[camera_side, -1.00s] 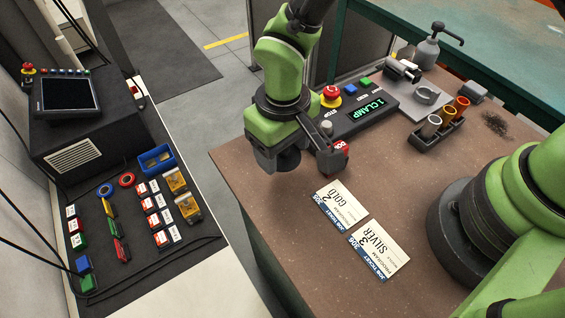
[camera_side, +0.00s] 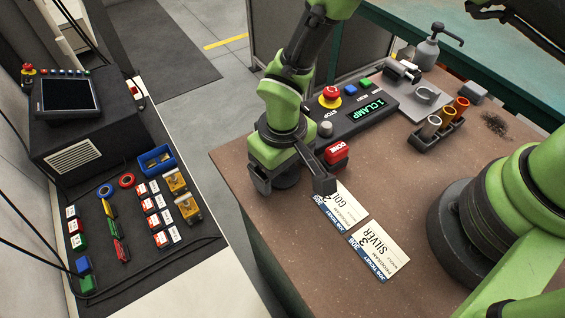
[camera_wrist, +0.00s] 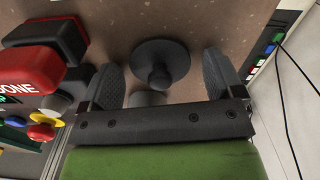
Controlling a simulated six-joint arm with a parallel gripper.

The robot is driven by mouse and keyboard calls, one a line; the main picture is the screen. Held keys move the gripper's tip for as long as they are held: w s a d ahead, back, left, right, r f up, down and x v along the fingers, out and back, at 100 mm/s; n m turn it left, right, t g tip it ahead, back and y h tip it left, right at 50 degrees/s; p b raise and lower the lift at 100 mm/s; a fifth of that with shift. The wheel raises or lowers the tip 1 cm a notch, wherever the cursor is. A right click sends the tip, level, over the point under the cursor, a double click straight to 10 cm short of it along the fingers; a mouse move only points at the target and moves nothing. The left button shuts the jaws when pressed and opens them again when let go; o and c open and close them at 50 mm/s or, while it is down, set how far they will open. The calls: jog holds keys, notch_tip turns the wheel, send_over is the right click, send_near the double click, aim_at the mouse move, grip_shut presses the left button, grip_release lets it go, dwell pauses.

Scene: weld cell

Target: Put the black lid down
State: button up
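The black lid (camera_wrist: 178,57) is a round dark disc with a knob on top. In the wrist view it lies on the brown table top, just beyond my fingertips. In the side view only part of the lid (camera_side: 288,181) shows beneath my gripper (camera_side: 292,172). My gripper (camera_wrist: 162,78) is open, with its two dark fingers spread wide on either side of the knob. A clear gap shows between each finger and the knob. A small grey round shape partly shows behind the palm edge; I cannot tell what it is.
The red DONE button (camera_side: 337,153) stands close beside my gripper. The clamp display box (camera_side: 362,118) and the red stop button (camera_side: 329,97) are behind it. GOLD (camera_side: 343,206) and SILVER (camera_side: 379,251) tickets lie to the right. The front left table corner is clear.

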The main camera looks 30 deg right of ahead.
jog(key=shift+r, duration=0.1)
notch_tip(320, 180, up, 12)
jog(key=s+d+r+m+t+y, duration=0.25)
jog(key=d+r, duration=0.65)
jog(key=r, duration=0.5)
jog(key=s+d+r+m+t, duration=0.3)
jog(key=s+d, duration=0.4)
jog(key=s, duration=0.4)
jog(key=shift+d+r+t, duration=0.4)
jog(key=shift+r+t, duration=0.45)
jog(key=shift+r, duration=0.1)
